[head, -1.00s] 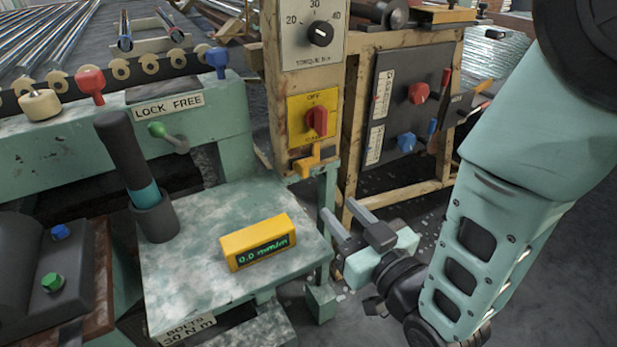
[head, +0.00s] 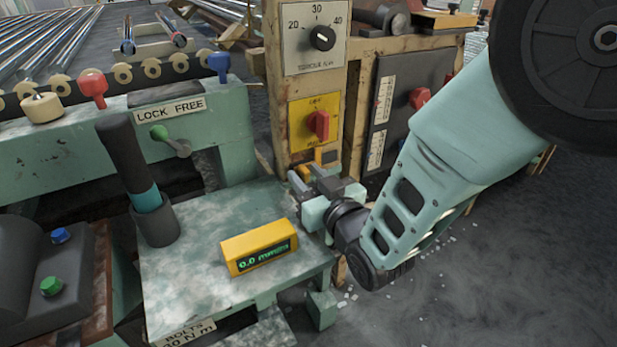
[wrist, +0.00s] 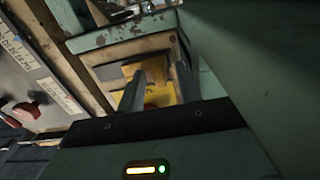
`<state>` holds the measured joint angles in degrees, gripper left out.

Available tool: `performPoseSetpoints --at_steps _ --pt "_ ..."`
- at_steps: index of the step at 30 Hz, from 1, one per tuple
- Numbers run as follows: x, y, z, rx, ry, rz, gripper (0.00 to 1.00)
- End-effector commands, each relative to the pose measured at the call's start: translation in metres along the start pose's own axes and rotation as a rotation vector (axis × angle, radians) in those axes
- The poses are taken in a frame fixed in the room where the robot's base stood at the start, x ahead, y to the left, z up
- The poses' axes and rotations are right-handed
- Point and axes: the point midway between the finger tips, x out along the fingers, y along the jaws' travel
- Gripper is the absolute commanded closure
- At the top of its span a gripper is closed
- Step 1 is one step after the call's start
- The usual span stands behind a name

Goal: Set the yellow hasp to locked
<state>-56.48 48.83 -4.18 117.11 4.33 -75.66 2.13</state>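The yellow hasp (head: 318,155) is on the tan post, just below the yellow plate with the red rotary switch (head: 318,125). My gripper (head: 310,177) is at the hasp's height or slightly below, close in front of it, and partly covers it in the head view. In the wrist view the two fingers (wrist: 158,85) are spread apart, with the yellow hasp (wrist: 148,68) showing between and beyond their tips. I cannot tell whether a finger touches it. The hasp's exact position is partly hidden.
A green bench (head: 205,292) with a yellow digital readout (head: 258,247) lies left of my gripper. A torque dial (head: 322,38) is above the switch. A dark panel with a red knob (head: 419,98) stands behind my arm. Open floor lies at right.

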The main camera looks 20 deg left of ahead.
Motion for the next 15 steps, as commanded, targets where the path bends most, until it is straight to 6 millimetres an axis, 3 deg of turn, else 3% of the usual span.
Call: performPoseSetpoints --at_steps 2,5,6,11,15 --pt "0.000 0.000 0.000 0.000 0.000 0.000 0.68" --pt "0.000 0.000 0.000 0.000 0.000 0.000 0.96" --pt "0.000 0.000 0.000 0.000 0.000 0.000 1.00" --pt "0.000 0.002 0.000 0.000 0.000 0.001 1.00" --pt "0.000 0.017 0.001 0.000 0.000 0.005 1.00"
